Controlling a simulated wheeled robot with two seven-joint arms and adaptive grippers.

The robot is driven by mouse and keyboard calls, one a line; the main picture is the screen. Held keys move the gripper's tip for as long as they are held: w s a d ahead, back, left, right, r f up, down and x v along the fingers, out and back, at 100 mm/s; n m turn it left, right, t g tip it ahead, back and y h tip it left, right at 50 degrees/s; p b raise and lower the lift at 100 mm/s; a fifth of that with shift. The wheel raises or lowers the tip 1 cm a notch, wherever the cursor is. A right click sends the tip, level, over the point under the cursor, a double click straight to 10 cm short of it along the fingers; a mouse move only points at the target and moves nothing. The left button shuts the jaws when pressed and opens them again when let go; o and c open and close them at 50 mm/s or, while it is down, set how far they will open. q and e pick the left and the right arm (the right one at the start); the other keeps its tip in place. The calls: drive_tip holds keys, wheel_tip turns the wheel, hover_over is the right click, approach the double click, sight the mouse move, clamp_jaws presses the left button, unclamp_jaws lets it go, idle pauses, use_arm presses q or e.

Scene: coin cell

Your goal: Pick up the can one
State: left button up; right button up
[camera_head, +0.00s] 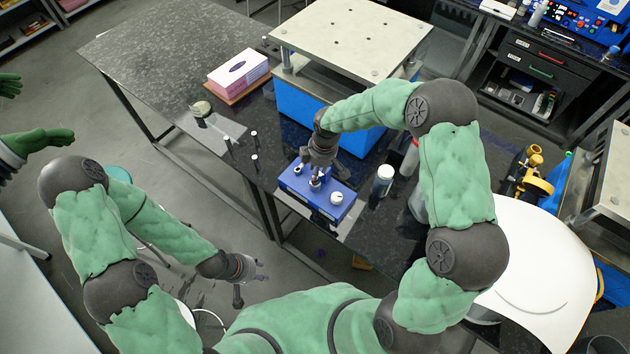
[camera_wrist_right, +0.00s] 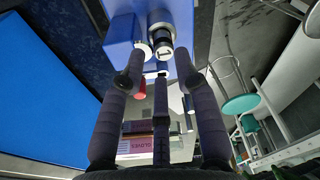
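A blue block (camera_head: 318,195) stands on the dark table and holds several small cylinders. In the right wrist view, a dark can with a white face marked "1" (camera_wrist_right: 166,51) sits at the blue block (camera_wrist_right: 180,14). My right gripper (camera_head: 316,172) is above the block; its fingers hide part of what is below. In the right wrist view, my right gripper (camera_wrist_right: 160,66) has its fingers spread, with the can beyond the tips and nothing held. My left gripper (camera_head: 252,282) hangs in front of the table, fingers apart and empty.
A white-lidded jar (camera_head: 382,181) stands right of the block. A large blue-based machine (camera_head: 352,38) stands behind it. A red object (camera_wrist_right: 139,90) shows in the right wrist view.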

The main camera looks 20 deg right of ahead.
drive_tip(key=f, duration=0.3)
drive_tip(key=shift+s+a+f, duration=0.1)
drive_tip(key=shift+a+f, duration=0.2)
drive_tip(key=shift+a, duration=0.05)
drive_tip(key=shift+f, duration=0.5)
clamp_jaws()
drive_tip(key=shift+r+p, duration=0.15)
drive_tip(key=shift+p, duration=0.15)
